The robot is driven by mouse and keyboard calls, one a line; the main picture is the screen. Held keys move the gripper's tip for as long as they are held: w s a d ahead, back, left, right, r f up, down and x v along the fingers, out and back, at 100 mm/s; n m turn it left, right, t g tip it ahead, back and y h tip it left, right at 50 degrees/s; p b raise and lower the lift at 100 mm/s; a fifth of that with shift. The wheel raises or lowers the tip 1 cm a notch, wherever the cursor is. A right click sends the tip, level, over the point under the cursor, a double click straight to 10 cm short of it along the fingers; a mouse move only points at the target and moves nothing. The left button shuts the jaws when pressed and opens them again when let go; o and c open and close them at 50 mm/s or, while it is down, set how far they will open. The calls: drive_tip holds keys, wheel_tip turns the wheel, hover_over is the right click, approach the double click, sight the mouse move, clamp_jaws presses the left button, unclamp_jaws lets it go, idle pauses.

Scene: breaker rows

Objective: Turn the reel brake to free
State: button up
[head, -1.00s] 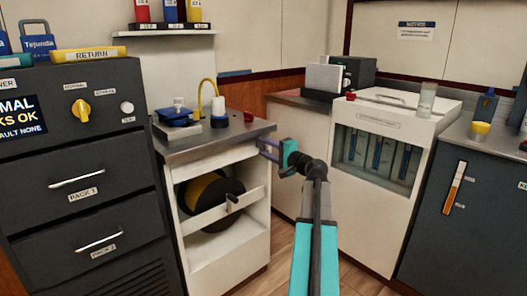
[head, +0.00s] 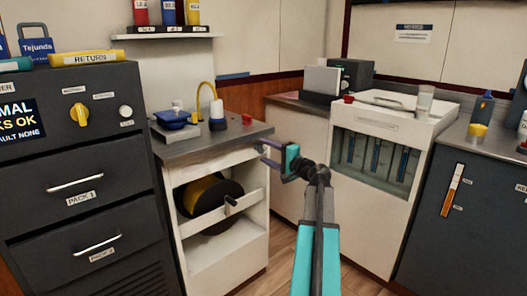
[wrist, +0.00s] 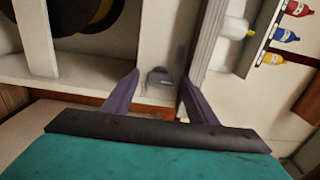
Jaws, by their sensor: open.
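A black and yellow reel (head: 190,192) sits inside the white open-front cabinet (head: 225,262). A small dark handle with a pale end (head: 231,203) stands on the white rail across the reel. No label on it is readable. My gripper (head: 262,152) is open and empty at the cabinet's upper right corner, just below the countertop. In the wrist view its two purple fingers (wrist: 159,73) stand apart. A small grey fitting (wrist: 158,80) on the white cabinet frame shows between the fingertips. I cannot tell whether they touch it or whether it is the brake.
The grey countertop (head: 215,143) overhangs close to my gripper. A dark drawer unit (head: 75,165) stands at the left. A white glass-fronted unit (head: 375,165) stands at the right. Free floor (head: 283,245) shows between them.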

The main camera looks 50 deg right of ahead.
drive_tip(key=s+p, duration=0.2)
drive_tip(key=s, duration=0.9)
drive_tip(key=shift+s+a, duration=0.35)
drive_tip(key=shift+a, duration=0.1)
